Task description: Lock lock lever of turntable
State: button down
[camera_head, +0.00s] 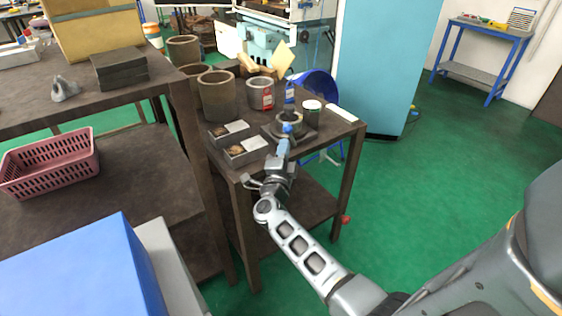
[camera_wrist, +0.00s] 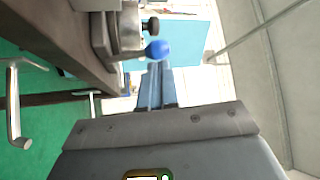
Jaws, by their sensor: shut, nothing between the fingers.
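The turntable (camera_head: 303,134) is a grey metal device on the dark worktable, near its front right part. In the wrist view, its metal side (camera_wrist: 102,38) shows at upper left, turned sideways. The blue ball knob of the lock lever (camera_wrist: 158,50) stands out from it, close to a dark knob (camera_wrist: 151,26). My gripper (camera_wrist: 157,72) is shut and empty, its blue-grey fingertips right by the blue knob. I cannot tell whether they touch it. In the head view, my gripper (camera_head: 285,142) reaches in from the front and hides part of the turntable and the lever.
Two small trays (camera_head: 243,150) lie left of the turntable. A dark green jar (camera_head: 312,112) and a white flat object (camera_head: 342,113) are at its right. Large brown cylinders (camera_head: 217,95) stand at the back left. Green floor is free to the right.

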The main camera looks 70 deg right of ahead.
aim_at(289, 129)
jog(key=shift+x, duration=1.75)
jog(key=shift+s+d+r, duration=0.25)
jog(key=shift+d+r, duration=0.05)
jog(key=shift+r, duration=0.05)
jog(key=d, duration=0.1)
jog(key=s+d+r, duration=0.1)
jog(key=s+d, duration=0.1)
jog(key=d, duration=0.1)
jog(key=shift+s+r+p, duration=0.2)
jog(key=shift+r+p, duration=0.15)
jog(key=shift+p, duration=0.05)
